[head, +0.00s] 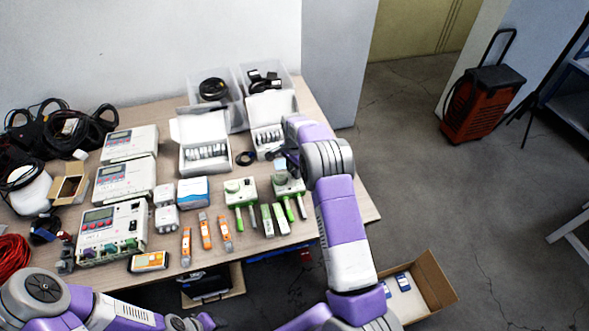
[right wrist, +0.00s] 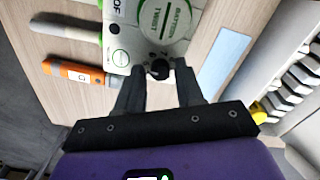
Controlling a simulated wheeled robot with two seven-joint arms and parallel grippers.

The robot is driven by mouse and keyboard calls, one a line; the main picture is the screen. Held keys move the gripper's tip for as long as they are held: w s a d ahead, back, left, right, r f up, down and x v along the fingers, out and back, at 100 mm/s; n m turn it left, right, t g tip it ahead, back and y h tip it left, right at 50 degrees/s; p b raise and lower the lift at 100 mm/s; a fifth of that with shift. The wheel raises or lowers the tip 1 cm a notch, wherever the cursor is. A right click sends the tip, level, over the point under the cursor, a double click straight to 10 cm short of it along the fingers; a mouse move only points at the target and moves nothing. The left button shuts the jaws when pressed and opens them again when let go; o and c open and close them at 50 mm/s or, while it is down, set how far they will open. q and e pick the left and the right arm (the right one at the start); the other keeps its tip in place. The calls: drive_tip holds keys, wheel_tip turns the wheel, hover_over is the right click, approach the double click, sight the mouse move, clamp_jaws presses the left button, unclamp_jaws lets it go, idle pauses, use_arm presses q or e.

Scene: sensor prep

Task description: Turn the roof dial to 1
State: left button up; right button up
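The roof dial is a small dark knob (right wrist: 158,70) on a white and green unit (right wrist: 150,32). The dial's number setting cannot be read. My left arm shows at the bottom left of the head view, its gripper out of sight.
A similar green and white unit (head: 240,190) stands just left. Orange-tipped tools (head: 206,231) lie in front. An open white box (head: 203,150) of small parts is behind. White meters (head: 124,181) and cables fill the table's left side.

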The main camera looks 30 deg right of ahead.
clamp_jaws()
